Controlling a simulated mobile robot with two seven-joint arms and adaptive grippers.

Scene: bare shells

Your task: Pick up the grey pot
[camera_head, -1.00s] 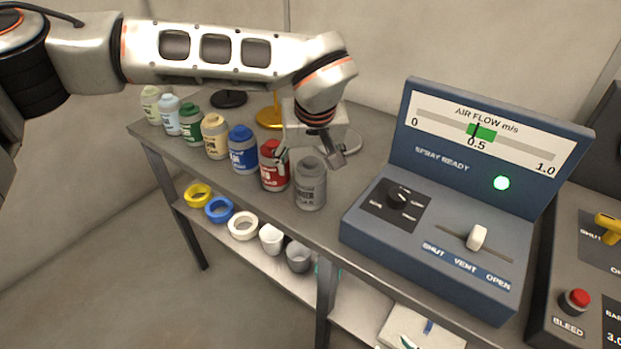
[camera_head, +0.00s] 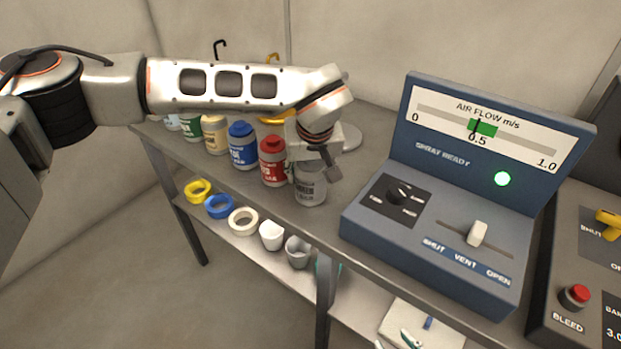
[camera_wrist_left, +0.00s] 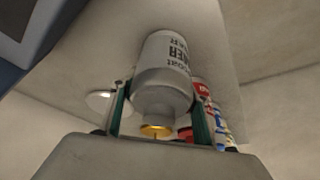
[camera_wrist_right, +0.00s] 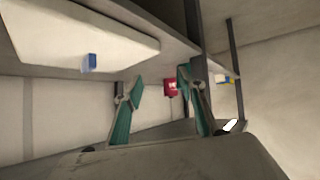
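The grey pot (camera_head: 311,187), a lidded cylinder with a label, stands upright at the near edge of the tabletop, right of the red bottle. In the left wrist view the grey pot (camera_wrist_left: 162,85) is between the two green fingers. My left gripper (camera_head: 318,168) is down over its top, fingers on either side; a small gap shows on one side, so it looks open around the pot. The gripper hides the pot's top in the head view. My right gripper (camera_wrist_right: 158,82) is open and empty, low near the shelf; its fingertips (camera_head: 400,342) just show at the head view's bottom edge.
Red (camera_head: 272,160), blue (camera_head: 242,147) and several more bottles stand in a row leftward. The blue air flow console (camera_head: 430,235) is close on the right.

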